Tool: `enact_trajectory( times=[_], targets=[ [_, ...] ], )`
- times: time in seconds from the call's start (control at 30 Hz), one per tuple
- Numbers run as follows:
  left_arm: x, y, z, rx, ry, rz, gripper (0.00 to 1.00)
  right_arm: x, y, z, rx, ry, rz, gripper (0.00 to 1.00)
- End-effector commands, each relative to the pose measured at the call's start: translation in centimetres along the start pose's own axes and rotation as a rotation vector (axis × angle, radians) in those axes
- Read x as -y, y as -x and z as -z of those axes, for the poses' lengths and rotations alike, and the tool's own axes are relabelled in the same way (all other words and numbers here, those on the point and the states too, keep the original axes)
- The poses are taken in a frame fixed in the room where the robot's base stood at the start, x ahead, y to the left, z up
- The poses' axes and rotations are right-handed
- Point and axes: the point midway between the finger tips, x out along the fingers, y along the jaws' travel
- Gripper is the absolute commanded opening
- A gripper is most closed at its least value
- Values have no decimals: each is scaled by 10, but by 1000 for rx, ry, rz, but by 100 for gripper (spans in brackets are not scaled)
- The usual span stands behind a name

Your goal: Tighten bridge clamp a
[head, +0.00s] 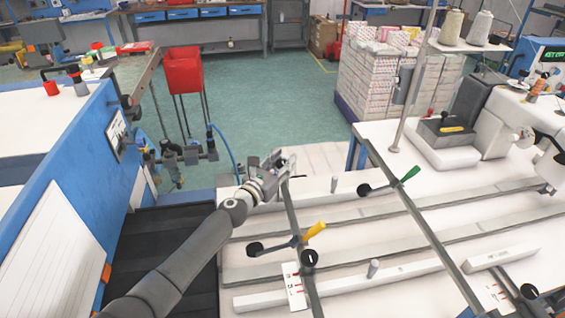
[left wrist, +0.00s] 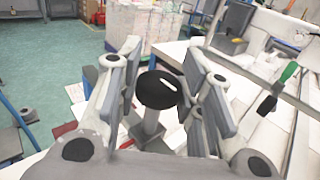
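Two long metal bridge bars cross the white table in the head view. The left bar (head: 292,222) carries a yellow-handled lever (head: 314,231) and a black knob (head: 309,258) at its near end. The right bar (head: 425,226) carries a green-handled lever (head: 409,174). No label shows which is clamp a. My left gripper (head: 283,166) is at the far end of the left bar. In the left wrist view its fingers (left wrist: 160,85) are spread on both sides of a black round knob (left wrist: 158,89) on a metal post; contact is unclear. My right gripper is out of view.
Flat rails (head: 350,211) run across the table under the bars. A sewing machine (head: 500,115) stands at the back right. A thin upright pole (head: 412,85) rises at the table's far edge. A blue machine panel (head: 80,170) stands at the left.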

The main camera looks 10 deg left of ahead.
Motion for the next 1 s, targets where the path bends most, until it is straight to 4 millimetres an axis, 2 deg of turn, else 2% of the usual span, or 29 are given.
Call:
enact_trajectory(
  times=[0.03, 0.1, 0.47, 0.57, 1.0],
  targets=[
    [0, 0, 0, 0, 0, 0, 45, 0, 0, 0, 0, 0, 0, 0],
    [0, 0, 0, 0, 0, 0, 53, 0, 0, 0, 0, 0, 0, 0],
    [0, 2, 0, 0, -1, -1, 53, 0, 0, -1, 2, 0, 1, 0],
    [-2, 10, 0, 0, -5, -2, 53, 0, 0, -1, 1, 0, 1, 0],
    [0, 68, 1, -1, -1, -1, 53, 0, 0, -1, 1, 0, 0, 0]
  ],
)
